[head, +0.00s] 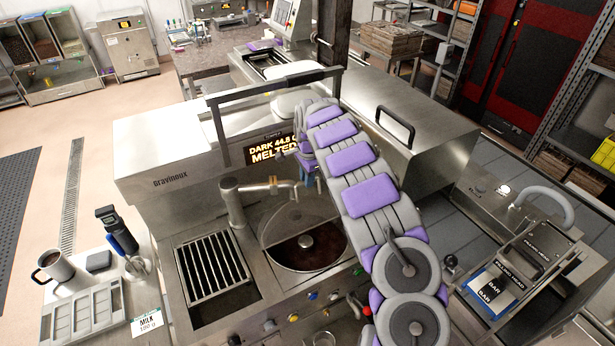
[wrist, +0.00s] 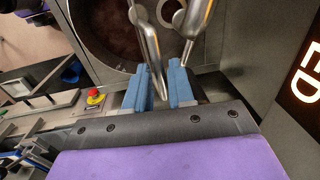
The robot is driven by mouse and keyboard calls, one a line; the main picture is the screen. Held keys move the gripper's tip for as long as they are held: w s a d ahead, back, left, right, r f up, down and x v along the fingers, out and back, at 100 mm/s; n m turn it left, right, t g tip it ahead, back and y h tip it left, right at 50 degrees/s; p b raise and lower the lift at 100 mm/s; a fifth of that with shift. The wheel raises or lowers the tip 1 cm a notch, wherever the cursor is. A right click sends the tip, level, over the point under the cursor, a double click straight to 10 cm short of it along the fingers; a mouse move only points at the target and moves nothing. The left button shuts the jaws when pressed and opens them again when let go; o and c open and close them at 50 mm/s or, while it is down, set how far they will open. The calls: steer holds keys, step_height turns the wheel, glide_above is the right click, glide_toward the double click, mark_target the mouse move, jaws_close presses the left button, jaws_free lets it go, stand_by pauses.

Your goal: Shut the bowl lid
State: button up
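The bowl (head: 306,252) is set into the steel machine's front deck, with dark brown contents and a round hub in its middle. A clear bowl lid (head: 283,222) appears tilted up over its back left side; its edges are faint. My gripper (head: 308,182) is above the back of the bowl, close to the end of the steel spout (head: 255,187). In the wrist view my gripper's two blue fingers (wrist: 165,90) are apart. A thin metal rod (wrist: 152,52) reaches down between them; I cannot tell whether it touches them. The bowl (wrist: 98,35) shows beyond.
The lit display (head: 272,150) stands behind the spout. A slatted grate (head: 210,268) lies left of the bowl. A second metal rod (wrist: 196,30) is right of the fingers.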

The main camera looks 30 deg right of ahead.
steer(key=shift+d, duration=0.1)
jaws_close()
stand_by(0.3)
